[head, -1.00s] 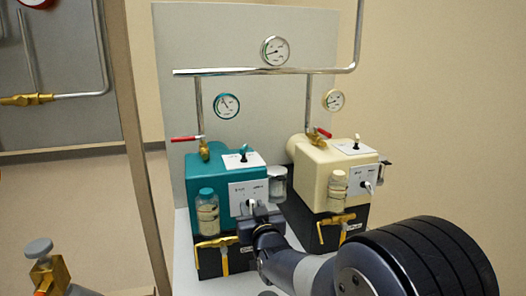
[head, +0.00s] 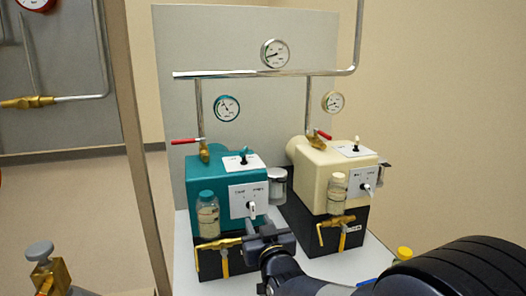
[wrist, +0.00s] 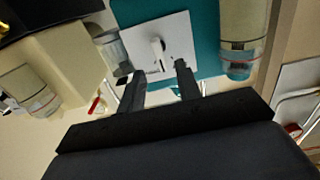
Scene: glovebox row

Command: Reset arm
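My gripper (head: 268,234) is in front of the teal pump unit (head: 213,172), just below and right of its white front panel (head: 242,198). In the wrist view the two fingers of my gripper (wrist: 160,84) stand apart with nothing between their tips. The white panel (wrist: 165,48) with its switch lever (wrist: 157,46) lies beyond the tips, and a gap seems to separate them. My arm comes in from the lower right of the head view and hides part of the grey bench top.
The cream unit (head: 330,170) stands right of the teal one. Brass taps (head: 218,244) (head: 336,222) stick out in front of both. Bottles (head: 207,214) (head: 338,193) hang on their fronts. A post (head: 135,150) stands on the left. Gauges (head: 275,53) and pipes are above.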

